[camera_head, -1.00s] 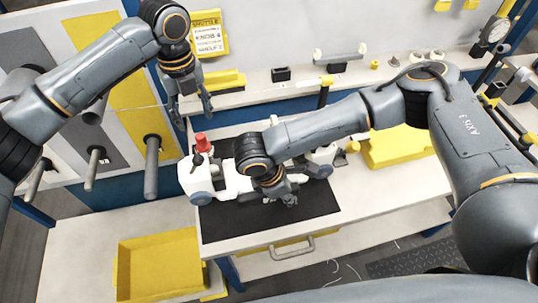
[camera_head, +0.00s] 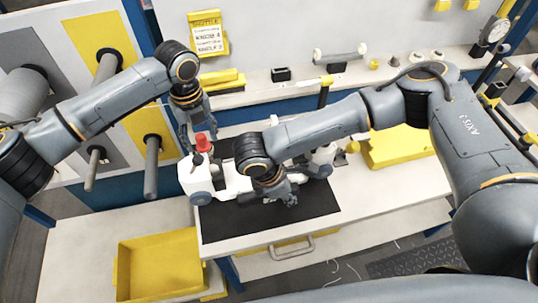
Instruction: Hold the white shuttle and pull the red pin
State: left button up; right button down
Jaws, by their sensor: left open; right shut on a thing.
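The white shuttle (camera_head: 233,180) lies on a black mat (camera_head: 230,222) on the workbench, partly hidden behind my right arm. The red pin (camera_head: 203,142) stands upright at the shuttle's left end. My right gripper (camera_head: 290,199) is over the middle of the shuttle and shut on it; the contact is partly hidden. My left gripper (camera_head: 197,138) is open, pointing down at the red pin, with its fingers just behind and around it. I cannot tell whether the fingers touch the pin.
A yellow tray (camera_head: 122,268) sits at the lower left, and another yellow bin (camera_head: 410,150) is at the right of the bench. A shelf behind holds a spool (camera_head: 340,57) and small parts. Pegs (camera_head: 151,170) stick out from the left panel.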

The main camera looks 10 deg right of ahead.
aim_at(200, 135)
pick_arm(q)
grip_shut()
jog(key=shift+r, duration=0.75)
jog(key=shift+r, duration=1.45)
jog(key=shift+r, duration=2.5)
pick_arm(e)
jog(key=c, duration=1.1)
grip_release()
